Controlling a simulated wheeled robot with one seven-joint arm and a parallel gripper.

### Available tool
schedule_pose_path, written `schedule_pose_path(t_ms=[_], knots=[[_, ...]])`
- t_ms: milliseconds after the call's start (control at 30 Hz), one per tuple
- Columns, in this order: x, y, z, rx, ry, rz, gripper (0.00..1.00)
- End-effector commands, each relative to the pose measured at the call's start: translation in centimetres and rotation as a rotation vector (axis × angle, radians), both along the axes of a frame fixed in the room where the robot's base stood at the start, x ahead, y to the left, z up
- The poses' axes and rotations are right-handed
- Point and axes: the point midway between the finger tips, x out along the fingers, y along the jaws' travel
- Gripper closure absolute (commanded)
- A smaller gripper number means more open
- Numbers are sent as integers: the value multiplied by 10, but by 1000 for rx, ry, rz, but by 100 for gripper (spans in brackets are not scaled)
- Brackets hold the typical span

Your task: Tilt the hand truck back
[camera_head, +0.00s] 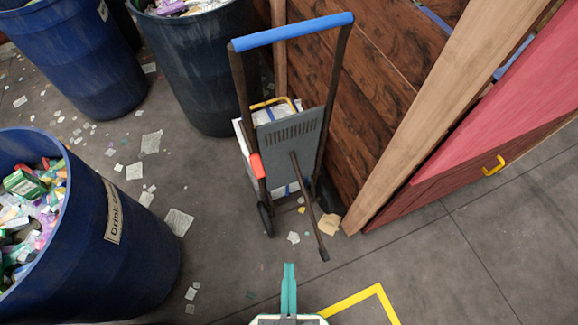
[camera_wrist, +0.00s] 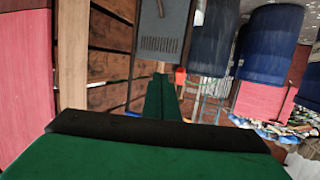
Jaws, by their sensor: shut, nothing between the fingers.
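The hand truck (camera_head: 288,142) stands upright in the middle of the head view, against a wooden plank wall. It has a blue handle bar (camera_head: 293,31), dark side rails, a grey back plate, an orange-red part on its left rail and small wheels on the floor. A white box with a yellow strap shows behind the plate. My gripper (camera_head: 289,275) is shut and empty, below and in front of the hand truck, not touching it. In the wrist view, my green fingers (camera_wrist: 161,95) are together, and the grey plate (camera_wrist: 160,32) shows beyond them.
Dark blue bins stand at the left (camera_head: 110,240) and back left (camera_head: 75,55), filled with waste. Paper scraps litter the floor. A wooden post (camera_head: 450,105) and a red panel with a yellow handle (camera_head: 495,165) stand at the right. Yellow tape (camera_head: 355,299) marks the clear floor in front.

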Motion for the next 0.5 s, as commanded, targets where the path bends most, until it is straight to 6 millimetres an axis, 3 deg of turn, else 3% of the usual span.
schedule_pose_path(t_ms=[300,467,500], knots=[[0,0,0,0,0,0,98],[0,0,0,0,0,0,59],[0,0,0,0,0,0,58]])
